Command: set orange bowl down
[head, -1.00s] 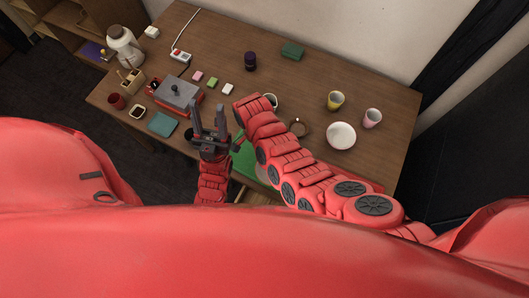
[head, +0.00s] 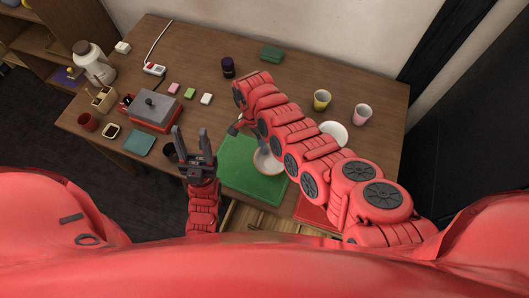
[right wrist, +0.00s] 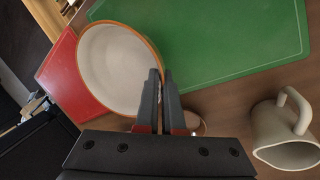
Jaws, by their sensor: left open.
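The orange bowl (head: 267,161), pale inside with an orange rim, is at the right part of the green board (head: 238,172). In the right wrist view the bowl (right wrist: 118,68) sits between the red board (right wrist: 70,78) and the green board (right wrist: 230,40). My right gripper (right wrist: 160,75) has its fingers close together, straddling the bowl's near rim. Whether the bowl's underside touches a board I cannot tell. In the head view my right arm hides most of that hand. My left gripper (head: 192,135) is open and empty, left of the green board.
A white plate (head: 335,132), yellow cup (head: 322,99) and pink cup (head: 362,114) are beyond my right arm. A grey-topped red box (head: 153,110) and teal cloth (head: 139,144) lie left.

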